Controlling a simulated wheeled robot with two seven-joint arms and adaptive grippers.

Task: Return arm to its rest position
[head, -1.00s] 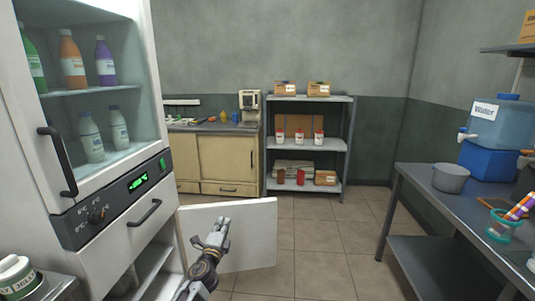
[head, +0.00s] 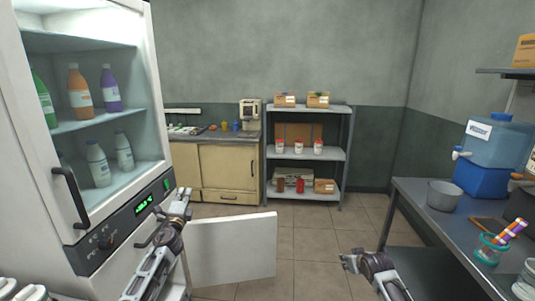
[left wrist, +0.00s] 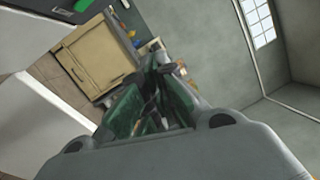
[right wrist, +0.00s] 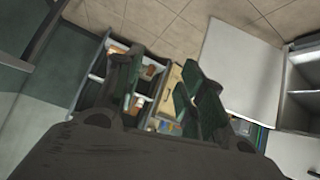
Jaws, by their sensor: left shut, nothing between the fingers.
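My left gripper (head: 180,200) is raised in front of the white fridge, left of the open white lower door (head: 232,250). It is shut and empty, and its fingers (left wrist: 152,75) come together in the left wrist view. My right gripper (head: 350,260) is low over the tiled floor, between the open door and the metal table. It is empty, and its fingers (right wrist: 168,95) stand apart in the right wrist view. Neither gripper visibly touches anything.
The fridge (head: 110,245) holds several bottles behind its glass. The metal table (head: 430,215) at the right bears a grey pot (head: 444,196), a blue water dispenser (head: 490,160) and a jar (head: 490,250). A shelf rack (head: 307,155) stands at the back. The middle floor is clear.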

